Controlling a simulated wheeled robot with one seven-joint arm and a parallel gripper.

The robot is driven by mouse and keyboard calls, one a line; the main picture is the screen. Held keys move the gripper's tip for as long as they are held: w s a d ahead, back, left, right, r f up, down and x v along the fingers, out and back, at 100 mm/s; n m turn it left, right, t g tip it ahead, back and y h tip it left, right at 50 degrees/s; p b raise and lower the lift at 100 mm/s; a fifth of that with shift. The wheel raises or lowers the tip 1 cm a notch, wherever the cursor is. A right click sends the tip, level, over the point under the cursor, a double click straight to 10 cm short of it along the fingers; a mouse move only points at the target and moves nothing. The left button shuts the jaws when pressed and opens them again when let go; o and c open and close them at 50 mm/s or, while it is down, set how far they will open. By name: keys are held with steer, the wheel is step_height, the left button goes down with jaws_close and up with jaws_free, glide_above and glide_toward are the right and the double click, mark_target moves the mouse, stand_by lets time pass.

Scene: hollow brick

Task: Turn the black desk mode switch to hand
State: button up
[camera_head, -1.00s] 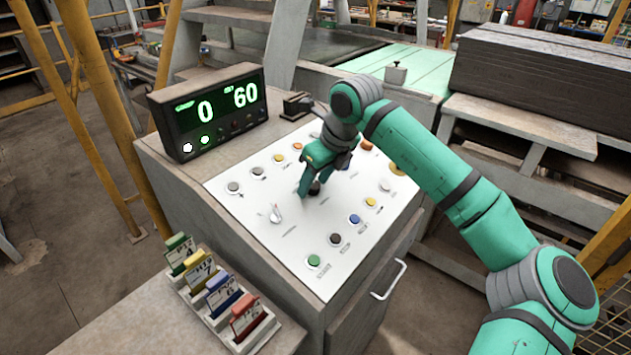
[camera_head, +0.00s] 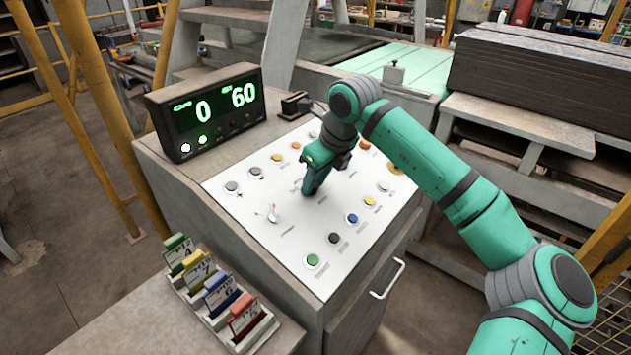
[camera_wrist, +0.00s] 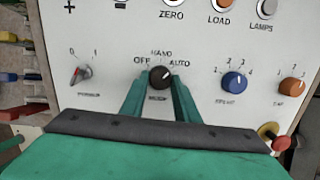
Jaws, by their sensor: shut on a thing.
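The black mode switch (camera_wrist: 160,77) is a round knob on the white panel, with OFF at its left, HAND above and AUTO at its right in the wrist view. My gripper (camera_wrist: 158,84) is shut on it, one green finger on each side. A small pale mark shows on the knob, but I cannot tell surely which label it points to. In the head view my gripper (camera_head: 309,191) reaches down to the middle of the panel and its fingers hide the knob.
A red mushroom button (camera_wrist: 280,143) is at lower right. A display (camera_head: 210,110) stands behind left, a card rack (camera_head: 240,335) in front.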

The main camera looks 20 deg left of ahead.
steer(key=n, duration=0.5)
steer(key=shift+a+n+g, duration=0.3)
steer(key=shift+n, duration=0.1)
steer(key=n, duration=0.3)
steer(key=shift+n, duration=0.3)
steer(key=shift+n+g, duration=0.3)
steer(key=shift+s+a+f, duration=0.1)
steer(key=shift+s+a, duration=0.05)
steer(key=o, duration=1)
steer(key=shift+o, duration=0.2)
steer(key=shift+d, duration=0.2)
